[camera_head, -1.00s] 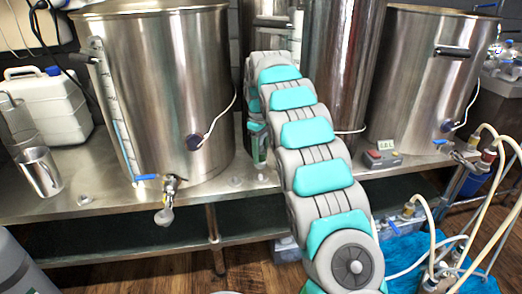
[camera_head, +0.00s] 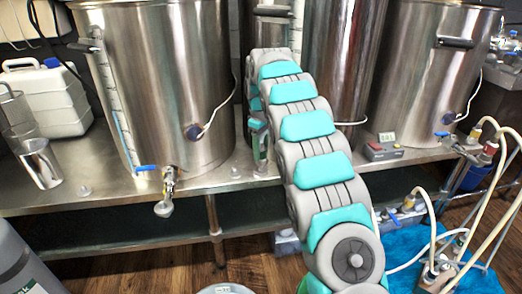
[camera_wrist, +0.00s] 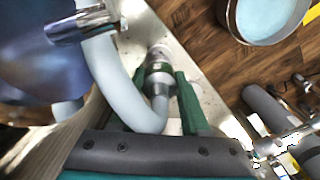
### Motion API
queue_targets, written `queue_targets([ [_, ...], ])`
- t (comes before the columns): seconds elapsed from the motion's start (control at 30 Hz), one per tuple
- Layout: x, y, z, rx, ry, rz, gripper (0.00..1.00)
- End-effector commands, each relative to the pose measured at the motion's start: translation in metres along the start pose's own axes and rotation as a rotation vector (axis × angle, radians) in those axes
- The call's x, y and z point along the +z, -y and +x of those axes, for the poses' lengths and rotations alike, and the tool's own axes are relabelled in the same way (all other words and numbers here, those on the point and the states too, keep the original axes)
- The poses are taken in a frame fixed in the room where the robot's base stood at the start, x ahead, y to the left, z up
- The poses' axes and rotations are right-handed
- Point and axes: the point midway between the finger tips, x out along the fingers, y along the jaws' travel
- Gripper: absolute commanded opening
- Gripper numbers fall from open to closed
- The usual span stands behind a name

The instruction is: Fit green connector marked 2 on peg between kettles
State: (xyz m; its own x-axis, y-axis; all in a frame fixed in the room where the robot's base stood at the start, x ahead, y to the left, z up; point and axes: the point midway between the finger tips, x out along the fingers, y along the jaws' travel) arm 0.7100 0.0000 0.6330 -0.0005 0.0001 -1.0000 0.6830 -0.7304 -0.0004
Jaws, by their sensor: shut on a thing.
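In the wrist view my gripper (camera_wrist: 160,80) has two green fingers closed around a silver metal fitting (camera_wrist: 157,56) with a pale hose (camera_wrist: 127,88) curving beside it. No mark 2 shows on the fitting, and I cannot tell whether it is the green connector. In the head view my arm reaches between the left kettle (camera_head: 150,85) and the right kettle (camera_head: 435,70). The green-grey gripper end (camera_head: 260,148) shows low beside the left kettle, mostly hidden by my arm. A small clear knob (camera_head: 235,172), perhaps the peg, stands on the steel bench to its left.
Pale hoses (camera_head: 430,215) and a pump lie on a blue towel (camera_head: 400,245) at right. A pail (camera_wrist: 235,30) stands on the wooden floor.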

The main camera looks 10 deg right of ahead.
Motion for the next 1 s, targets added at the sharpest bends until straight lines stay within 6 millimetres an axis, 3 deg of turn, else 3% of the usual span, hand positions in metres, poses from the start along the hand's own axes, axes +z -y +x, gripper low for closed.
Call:
queue_targets([
  [1.0, 0.0, 0.0, 0.016, 0.0, 0.0, 0.0, 0.0],
])
